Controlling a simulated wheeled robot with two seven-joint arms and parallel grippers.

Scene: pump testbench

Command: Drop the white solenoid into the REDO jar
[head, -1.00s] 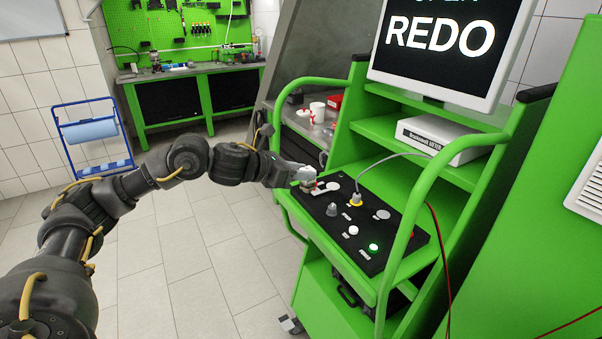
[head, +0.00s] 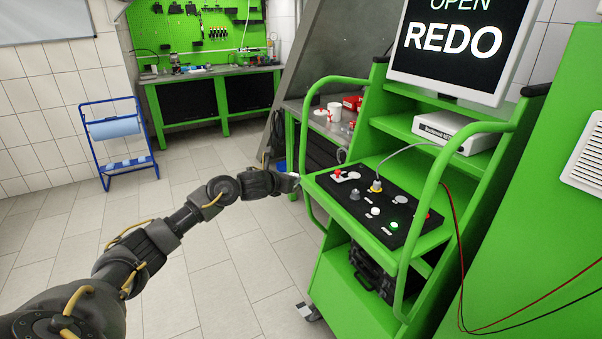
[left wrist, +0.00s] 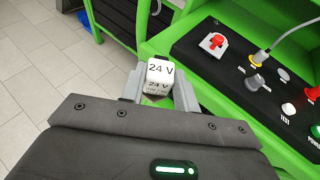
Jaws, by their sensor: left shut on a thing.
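The white solenoid (left wrist: 160,73) is a small white block marked "24 V". My left gripper (left wrist: 160,88) is shut on it, with a grey finger on each side. In the head view my left gripper (head: 292,178) is just off the left end of the black test panel (head: 372,232), and the solenoid is too small there to make out clearly. White and red containers (head: 334,111) stand on the grey side bench behind the green stand; I cannot read which is the REDO jar. The screen (head: 452,42) reads "OPEN REDO". My right gripper is out of view.
A green rail (head: 312,122) curves up at the stand's left side, near my left gripper. The panel carries a red switch (left wrist: 213,42), a plugged cable, knobs and a lit green button (head: 394,224). The tiled floor (head: 222,265) left of the stand is clear.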

